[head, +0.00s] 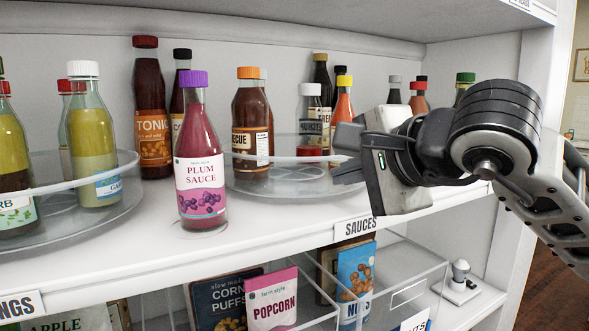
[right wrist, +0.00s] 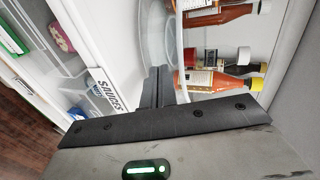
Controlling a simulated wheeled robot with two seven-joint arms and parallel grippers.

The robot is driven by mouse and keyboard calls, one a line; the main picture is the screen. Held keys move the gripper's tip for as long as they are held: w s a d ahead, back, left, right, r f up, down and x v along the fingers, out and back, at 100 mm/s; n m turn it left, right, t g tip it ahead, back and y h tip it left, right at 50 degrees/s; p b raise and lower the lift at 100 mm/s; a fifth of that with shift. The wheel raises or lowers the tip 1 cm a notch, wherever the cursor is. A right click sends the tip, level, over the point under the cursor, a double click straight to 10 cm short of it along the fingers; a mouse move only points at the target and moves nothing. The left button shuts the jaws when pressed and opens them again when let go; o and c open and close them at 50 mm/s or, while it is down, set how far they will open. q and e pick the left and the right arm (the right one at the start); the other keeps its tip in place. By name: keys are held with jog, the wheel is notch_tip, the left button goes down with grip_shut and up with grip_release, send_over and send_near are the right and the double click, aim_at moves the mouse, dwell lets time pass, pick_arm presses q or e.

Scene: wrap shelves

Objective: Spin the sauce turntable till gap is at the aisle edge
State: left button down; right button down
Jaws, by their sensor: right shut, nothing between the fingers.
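The sauce turntable (head: 290,182) is a clear round tray with a raised clear rail, above the SAUCES label (head: 358,228). A brown barbecue bottle (head: 250,125) stands at its left, and several sauce bottles stand toward its back and right. Its front middle shows bare. My right gripper (head: 345,158) is shut and empty at the front right of the turntable, hiding part of it. In the right wrist view the closed fingertips (right wrist: 158,82) are close to the clear rail (right wrist: 181,60); I cannot tell if they touch. My left gripper is not in view.
A purple-capped plum sauce bottle (head: 200,160) stands on the shelf near its front edge, left of the turntable. Another clear turntable (head: 90,215) with bottles is at the far left. Clear bins with snack packs (head: 272,300) sit below. A shelf board (head: 300,15) runs above.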

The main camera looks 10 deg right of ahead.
jog(key=shift+w+a, duration=0.1)
jog(key=shift+w, duration=0.3)
jog(key=shift+w+d+b, duration=0.2)
jog(key=shift+d+b, duration=0.15)
jog(key=shift+d, duration=0.45)
jog(key=shift+d, duration=0.15)
jog(key=shift+s+d+f+b, duration=0.1)
jog(key=shift+s+d+b, duration=0.2)
jog(key=shift+s+b, duration=0.2)
jog(key=shift+s+d+b, duration=0.2)
jog(key=shift+s+d, duration=0.05)
jog(key=shift+s, duration=0.25)
jog(key=shift+s+d+b, duration=0.2)
jog(key=shift+s, duration=0.25)
